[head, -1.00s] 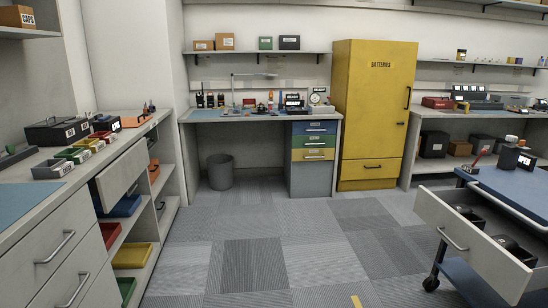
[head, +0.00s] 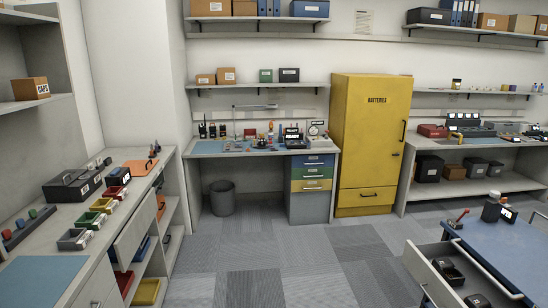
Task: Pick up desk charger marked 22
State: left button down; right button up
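I cannot pick out a desk charger marked 22, because most labels are too small to read. Small black devices with white labels stand on the desk (head: 215,147) by the back wall, one of them a labelled unit (head: 292,134) toward its right end. Black items (head: 449,270) lie in the open drawer (head: 418,262) of the blue-topped cart (head: 510,250) at the right. A dark device with a white label (head: 508,215) stands on the cart top. Neither of my grippers is in view.
The left counter (head: 85,243) holds a black box (head: 72,186) and several coloured bins (head: 89,219), with a drawer (head: 134,228) pulled out. A yellow batteries cabinet (head: 372,150) and a grey bin (head: 222,198) stand at the back. The carpet (head: 300,255) between is clear.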

aim_at(444, 266)
jog(key=l+z, duration=0.15)
jog(key=z, duration=1.15)
jog(key=k+l, duration=0.05)
jog(key=l, duration=0.05)
